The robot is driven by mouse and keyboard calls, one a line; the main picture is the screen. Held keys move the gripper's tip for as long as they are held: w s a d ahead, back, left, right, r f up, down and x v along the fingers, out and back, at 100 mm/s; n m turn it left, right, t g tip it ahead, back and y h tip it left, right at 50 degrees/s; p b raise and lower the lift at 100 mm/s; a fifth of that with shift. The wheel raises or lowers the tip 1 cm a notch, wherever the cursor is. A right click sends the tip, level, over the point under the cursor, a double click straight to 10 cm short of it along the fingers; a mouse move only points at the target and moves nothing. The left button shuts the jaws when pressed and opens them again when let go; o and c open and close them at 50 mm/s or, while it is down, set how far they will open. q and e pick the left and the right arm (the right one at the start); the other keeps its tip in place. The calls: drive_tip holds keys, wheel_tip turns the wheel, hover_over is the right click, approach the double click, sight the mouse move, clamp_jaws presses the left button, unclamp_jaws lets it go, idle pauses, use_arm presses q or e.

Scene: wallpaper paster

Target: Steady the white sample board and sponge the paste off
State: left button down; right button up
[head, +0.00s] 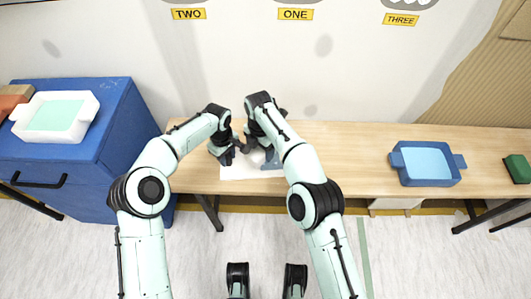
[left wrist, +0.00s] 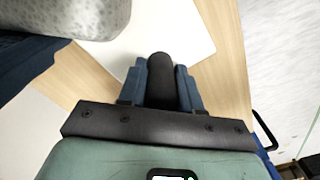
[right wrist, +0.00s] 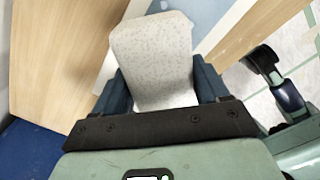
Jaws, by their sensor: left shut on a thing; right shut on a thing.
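The white sample board (head: 240,174) lies flat on the wooden table; it also shows in the left wrist view (left wrist: 195,35). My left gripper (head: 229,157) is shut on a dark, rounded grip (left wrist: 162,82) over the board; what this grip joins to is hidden. My right gripper (head: 270,160) is shut on a pale speckled sponge (right wrist: 153,55), which is over the board. I cannot tell whether the sponge touches it. A pale blue patch, perhaps paste (right wrist: 206,12), shows beside the sponge. My arms hide part of the board in the head view.
A white tub with pale green inside (head: 88,97) stands on a blue cabinet (head: 105,140) at left. A blue tub (head: 399,176) and a green block (head: 518,168) are at the table's right. The table (head: 345,160) is clear between board and blue tub.

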use_arm(q)
drive_tip(key=shift+s+f, duration=0.1)
drive_tip(key=shift+f, duration=0.1)
use_arm(e)
drive_tip(key=shift+r, duration=2)
drive_tip(key=o, duration=0.4)
drive_tip(key=c, duration=0.3)
use_arm(q)
drive_tip(key=c, duration=0.7)
unclamp_jaws()
drive_tip(key=shift+r, duration=0.1)
wheel_tip(320, 180, up, 12)
